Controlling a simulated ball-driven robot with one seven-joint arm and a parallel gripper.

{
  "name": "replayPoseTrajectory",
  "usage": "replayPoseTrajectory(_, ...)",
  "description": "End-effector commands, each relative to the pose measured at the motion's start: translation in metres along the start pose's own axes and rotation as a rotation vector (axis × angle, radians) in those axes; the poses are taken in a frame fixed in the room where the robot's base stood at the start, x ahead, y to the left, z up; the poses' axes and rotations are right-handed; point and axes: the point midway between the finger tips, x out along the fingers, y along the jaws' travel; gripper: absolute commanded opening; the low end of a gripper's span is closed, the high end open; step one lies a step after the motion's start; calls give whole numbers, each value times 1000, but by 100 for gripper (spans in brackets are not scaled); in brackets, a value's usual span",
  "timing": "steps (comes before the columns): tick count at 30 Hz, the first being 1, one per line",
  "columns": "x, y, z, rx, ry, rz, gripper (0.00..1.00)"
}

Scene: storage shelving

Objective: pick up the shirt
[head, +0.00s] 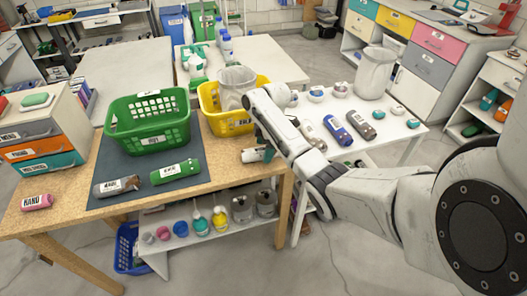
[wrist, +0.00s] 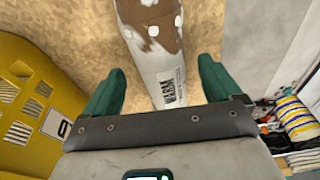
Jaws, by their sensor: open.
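A rolled white and brown bundle (wrist: 155,50) with a printed label lies on the tan tabletop in the wrist view; it looks like a rolled shirt, but I cannot read the label fully. My gripper (wrist: 160,68) is open, with one green finger on each side of the bundle's near end. I cannot tell whether the fingers touch it. In the head view the bundle (head: 251,155) is at the table's right front edge, partly hidden by my arm. My gripper (head: 267,152) is mostly hidden there.
A yellow basket (wrist: 35,100) stands close left of my gripper. A green basket (head: 150,135), a grey-brown roll (head: 117,187) and a green roll (head: 176,172) are on the dark mat. A white table (head: 385,148) with more rolls stands right.

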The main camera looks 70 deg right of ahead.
Motion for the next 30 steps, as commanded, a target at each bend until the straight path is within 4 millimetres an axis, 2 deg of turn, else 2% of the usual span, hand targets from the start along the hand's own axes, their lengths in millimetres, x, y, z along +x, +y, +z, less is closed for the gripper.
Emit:
replayPoseTrajectory(9, 6, 0, 0, 0, 0, 0, 91)
replayPoseTrajectory(30, 5, 0, 0, 0, 0, 2, 25)
